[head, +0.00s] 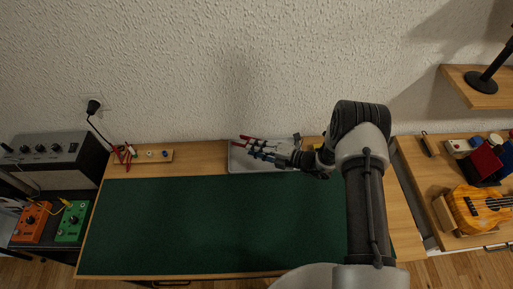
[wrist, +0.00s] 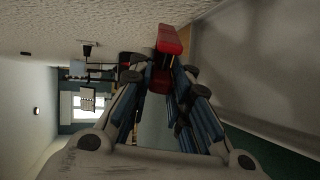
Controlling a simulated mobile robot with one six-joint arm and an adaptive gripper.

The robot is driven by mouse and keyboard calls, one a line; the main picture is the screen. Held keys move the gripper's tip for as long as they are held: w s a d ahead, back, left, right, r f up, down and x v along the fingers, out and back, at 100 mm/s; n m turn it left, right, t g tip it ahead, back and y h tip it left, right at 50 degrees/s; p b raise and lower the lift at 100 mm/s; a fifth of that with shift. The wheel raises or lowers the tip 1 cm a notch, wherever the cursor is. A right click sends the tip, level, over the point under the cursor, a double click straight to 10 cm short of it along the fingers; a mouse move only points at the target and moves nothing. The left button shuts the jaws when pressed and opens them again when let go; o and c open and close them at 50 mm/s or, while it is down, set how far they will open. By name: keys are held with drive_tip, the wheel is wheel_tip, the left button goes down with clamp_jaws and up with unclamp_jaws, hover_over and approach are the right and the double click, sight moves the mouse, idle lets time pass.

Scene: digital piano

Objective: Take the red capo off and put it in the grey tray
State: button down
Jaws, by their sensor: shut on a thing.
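The red capo (wrist: 168,40) is between the fingertips of my gripper (wrist: 160,80) in the wrist view, with its upper part sticking out beyond them. In the head view my gripper (head: 252,149) is shut on the capo (head: 245,138) and points left, over the grey tray (head: 236,166). The fingers hide part of the capo. The tray lies at the back of the desk against the wall, partly hidden under my gripper. I cannot tell how far the capo is above the tray floor.
A ukulele (head: 483,207) rests in a wooden cradle on the right-hand table. A wooden block with small items (head: 158,154) and red-handled tools (head: 124,154) are at the desk's back left. The green mat (head: 200,220) is clear. An amplifier (head: 50,150) and pedals stand far left.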

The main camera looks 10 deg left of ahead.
drive_tip(key=shift+d+f+b, duration=0.1)
drive_tip(key=shift+f+b, duration=1.8)
drive_tip(key=shift+f, duration=1.3)
drive_tip(key=c, duration=1.5)
unclamp_jaws()
drive_tip(key=shift+o, duration=0.4)
drive_tip(key=shift+p+v, duration=0.45)
drive_tip(key=shift+v, duration=1.55)
drive_tip(key=shift+s+d, duration=0.2)
drive_tip(key=shift+d, duration=0.3)
drive_tip(key=shift+d+r, duration=0.1)
